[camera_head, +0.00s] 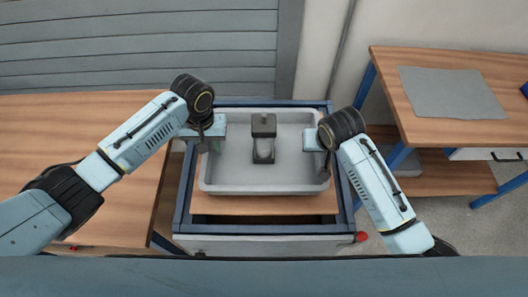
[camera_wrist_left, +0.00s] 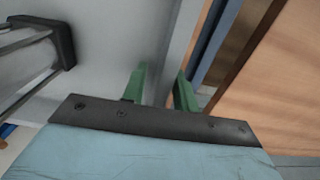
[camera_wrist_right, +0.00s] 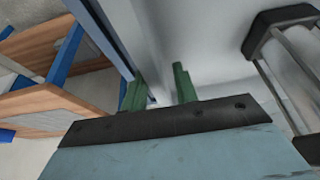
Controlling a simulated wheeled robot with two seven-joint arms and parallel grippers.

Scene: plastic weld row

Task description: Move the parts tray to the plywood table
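The parts tray (camera_head: 230,178) is a wide, shallow grey tray with rounded corners, centred in the head view. It holds a part (camera_head: 263,148) with black end blocks and a grey body, also in the left wrist view (camera_wrist_left: 30,55). My left gripper (camera_head: 205,142) is at the tray's left wall; its green fingers (camera_wrist_left: 160,90) sit on both sides of that wall, close together. My right gripper (camera_head: 325,150) is at the right wall, its fingers (camera_wrist_right: 158,90) likewise pinching it. The tray's underside is hidden. Wooden-topped tables stand left (camera_head: 80,120) and right (camera_head: 490,85); I cannot tell which is plywood.
The tray is over a blue-framed cart (camera_head: 182,215) with a wooden surface (camera_head: 265,205). A red knob (camera_head: 361,237) is at its front right. The right table bears a grey mat (camera_head: 450,92); the left table top is largely clear. A grey shutter (camera_head: 140,45) stands behind.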

